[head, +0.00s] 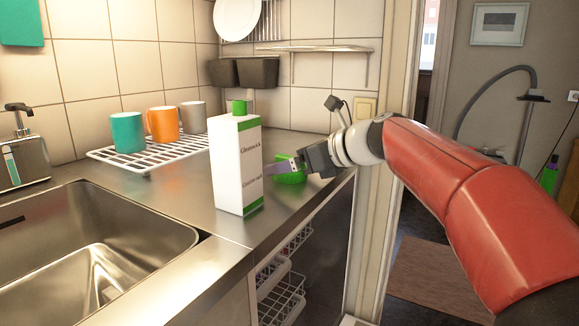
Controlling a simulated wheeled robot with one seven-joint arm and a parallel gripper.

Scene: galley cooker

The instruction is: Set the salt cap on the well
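My gripper (286,164) reaches in from the right, low over the counter just right of a tall white carton. Its fingers are small and partly behind the carton, so I cannot tell whether they are open or shut. A ribbed green round object (292,178) sits under and beside the fingers on the counter; I cannot tell whether it is the salt cap or the well. A purplish piece (270,175) shows between the carton and the fingers; what it is stays unclear. No other thing can be clearly named as salt cap or well.
The white carton (236,165) with a green top stands upright close to my gripper. A white rack (150,157) holds teal, orange and grey mugs behind it. The sink (95,250) opens at front left. The counter's right edge lies under my wrist.

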